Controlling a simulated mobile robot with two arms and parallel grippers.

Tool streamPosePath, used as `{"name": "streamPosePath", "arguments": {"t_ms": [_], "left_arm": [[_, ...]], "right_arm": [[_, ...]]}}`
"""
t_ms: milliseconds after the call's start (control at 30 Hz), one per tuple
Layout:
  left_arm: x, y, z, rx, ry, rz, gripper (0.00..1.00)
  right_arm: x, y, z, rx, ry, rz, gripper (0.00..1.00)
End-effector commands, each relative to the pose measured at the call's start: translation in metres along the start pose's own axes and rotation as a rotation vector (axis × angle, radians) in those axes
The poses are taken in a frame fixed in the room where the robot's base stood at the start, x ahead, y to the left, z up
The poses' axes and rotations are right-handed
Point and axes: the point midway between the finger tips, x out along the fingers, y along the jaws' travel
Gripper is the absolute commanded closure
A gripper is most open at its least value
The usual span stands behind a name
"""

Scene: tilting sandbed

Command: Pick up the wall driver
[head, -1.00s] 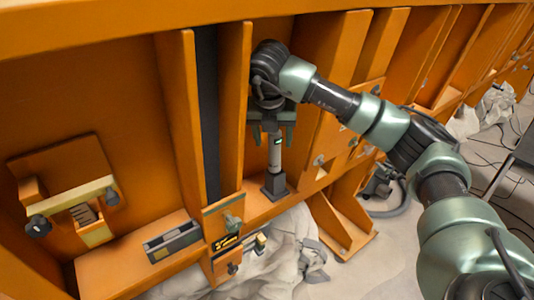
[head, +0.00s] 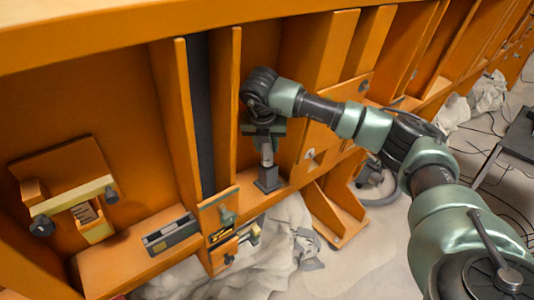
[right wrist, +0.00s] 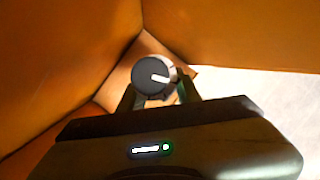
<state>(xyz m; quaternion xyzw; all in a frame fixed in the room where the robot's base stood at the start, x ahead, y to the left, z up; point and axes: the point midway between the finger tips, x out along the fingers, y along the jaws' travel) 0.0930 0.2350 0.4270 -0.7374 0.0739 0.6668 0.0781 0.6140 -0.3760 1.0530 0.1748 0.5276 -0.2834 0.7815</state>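The wall driver (head: 267,155) is a grey upright cylinder standing in a dark square holder (head: 267,178) on the orange ledge. Its round dark end with a white mark shows in the right wrist view (right wrist: 153,76). My right gripper (head: 265,133) points down over the driver's upper part. In the right wrist view the fingers (right wrist: 157,90) lie on either side of the driver, apart from each other. I see no clear grip; the driver's upper part is partly hidden by the gripper in the head view. My left gripper is not in view.
Orange upright ribs (head: 226,110) stand close to the left of my right gripper. An open grey tray (head: 170,236) lies on the ledge further left. A clamp-like fixture (head: 75,205) is on the far-left panel. Crumpled pale cloth (head: 275,255) lies below.

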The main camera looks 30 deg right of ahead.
Motion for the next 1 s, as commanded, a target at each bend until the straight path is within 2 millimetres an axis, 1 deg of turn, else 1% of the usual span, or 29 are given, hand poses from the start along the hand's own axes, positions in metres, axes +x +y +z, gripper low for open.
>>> {"name": "streamPosePath", "arguments": {"t_ms": [367, 467, 800, 900, 1000], "left_arm": [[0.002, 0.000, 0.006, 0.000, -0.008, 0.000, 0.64], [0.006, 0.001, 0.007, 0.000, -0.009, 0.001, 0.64], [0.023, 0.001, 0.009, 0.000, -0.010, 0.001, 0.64], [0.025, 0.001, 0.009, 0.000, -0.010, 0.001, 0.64], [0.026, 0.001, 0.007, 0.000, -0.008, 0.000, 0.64]], "right_arm": [[-0.005, 0.001, 0.003, 0.002, -0.005, 0.004, 1.00], [-0.015, 0.001, 0.008, 0.003, -0.007, 0.006, 1.00], [-0.073, -0.001, 0.031, 0.002, -0.005, 0.006, 1.00], [-0.085, -0.002, 0.036, 0.001, -0.005, 0.005, 1.00], [-0.091, -0.002, 0.037, -0.011, -0.004, 0.008, 1.00]]}}
